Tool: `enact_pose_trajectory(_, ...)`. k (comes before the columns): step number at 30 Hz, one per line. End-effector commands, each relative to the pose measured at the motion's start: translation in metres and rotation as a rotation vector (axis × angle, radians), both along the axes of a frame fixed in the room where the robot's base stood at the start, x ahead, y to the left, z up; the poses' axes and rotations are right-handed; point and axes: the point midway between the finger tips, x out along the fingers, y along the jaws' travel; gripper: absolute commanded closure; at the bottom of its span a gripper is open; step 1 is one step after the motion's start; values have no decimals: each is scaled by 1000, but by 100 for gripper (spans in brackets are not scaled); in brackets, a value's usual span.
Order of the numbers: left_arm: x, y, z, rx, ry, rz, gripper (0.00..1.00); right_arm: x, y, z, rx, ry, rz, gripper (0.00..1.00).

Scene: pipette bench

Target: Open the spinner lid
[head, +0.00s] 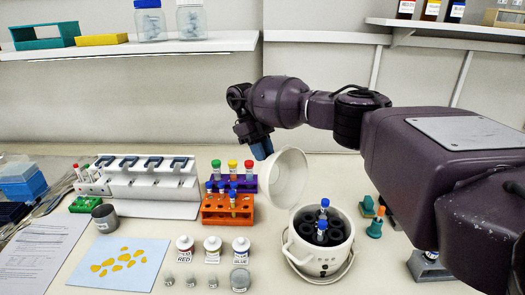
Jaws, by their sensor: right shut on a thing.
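The spinner (315,262) is a white round tub at the front right of the middle, with a black rotor inside. Two blue-capped tubes (323,212) stand upright in the rotor. The spinner lid (284,178) is a white dome, tilted up at the spinner's back left, its hollow side turned right; the rotor is uncovered. My right gripper (262,149) reaches down from behind at the lid's upper left edge, its blue fingers shut on the lid. The exact contact is partly hidden by the lid. My left gripper is not in view.
An orange tube rack (227,212) and a purple rack (235,185) stand close left of the lid. A white pipette stand (150,190), labelled jars (212,250) and a pale blue sheet (119,264) are further left. Small teal-based items (375,228) stand right of the spinner.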

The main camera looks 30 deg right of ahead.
Motion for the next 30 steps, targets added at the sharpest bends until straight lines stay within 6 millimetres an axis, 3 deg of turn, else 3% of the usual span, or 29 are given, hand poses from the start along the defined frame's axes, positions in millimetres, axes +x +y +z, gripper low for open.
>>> enact_pose_trajectory(3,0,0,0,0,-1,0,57,-4,-2,-8,-5,18,-1,100)
enact_pose_trajectory(4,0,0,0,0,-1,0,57,-4,-2,-8,-5,18,-1,74)
enact_pose_trajectory(9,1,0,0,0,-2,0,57,-4,-2,-7,-4,15,-1,50)
enact_pose_trajectory(30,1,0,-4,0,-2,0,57,-4,-3,3,13,-47,-2,50)
